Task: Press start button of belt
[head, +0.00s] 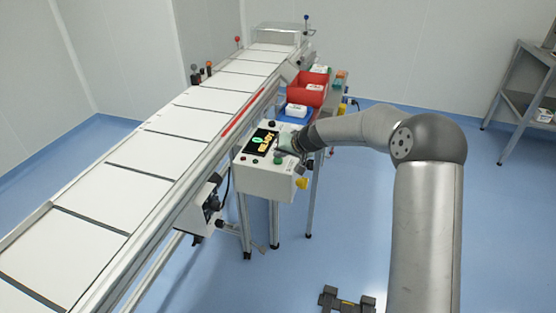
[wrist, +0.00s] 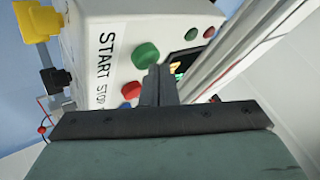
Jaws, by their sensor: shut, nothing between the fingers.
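The control box (head: 262,180) stands beside the conveyor belt (head: 190,122). In the wrist view, its face carries a START/STOP label (wrist: 108,65), with a large green button (wrist: 146,52) beside START and a red button (wrist: 131,90) beside STOP. The green button also shows in the head view (head: 278,160). My gripper (wrist: 155,72) is shut and empty. Its fingertips appear close to the green button and overlap its lower edge in the wrist view; I cannot tell whether they touch it. In the head view, my gripper (head: 287,142) is over the box top.
A lit screen (head: 262,142) and smaller buttons (wrist: 200,32) share the panel. A blue tray (head: 283,117) and red bin (head: 300,93) with white packs stand behind.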

